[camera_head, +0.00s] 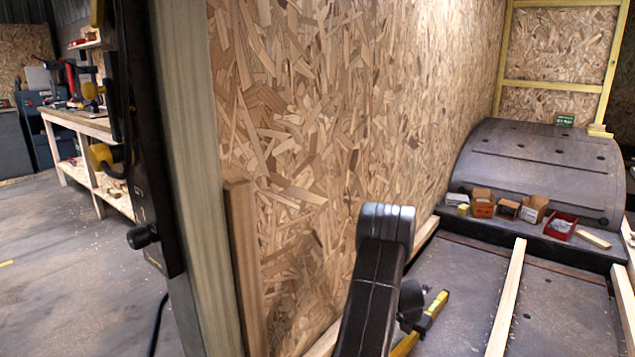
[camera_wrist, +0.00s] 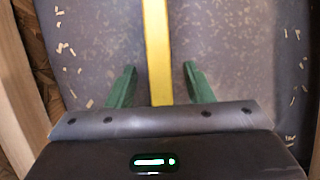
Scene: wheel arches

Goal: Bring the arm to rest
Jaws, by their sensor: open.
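My gripper (camera_wrist: 159,66) shows in the wrist view with its two green fingers apart, pointing down at the grey floor. A yellow bar (camera_wrist: 157,40), which looks like the yellow level (camera_head: 432,312) in the head view, runs between the fingers in the picture. The gap in height between the fingers and the bar is hard to tell. In the head view my arm (camera_head: 372,290) rises at the bottom centre, and the fingers are not clearly visible there.
An OSB wall (camera_head: 320,120) stands close behind my arm. A wooden batten (camera_head: 507,300) lies on the floor to the right. The grey wheel arch (camera_head: 540,155) is at the back right, with small open boxes (camera_head: 508,209) before it. A workbench (camera_head: 85,125) stands far left.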

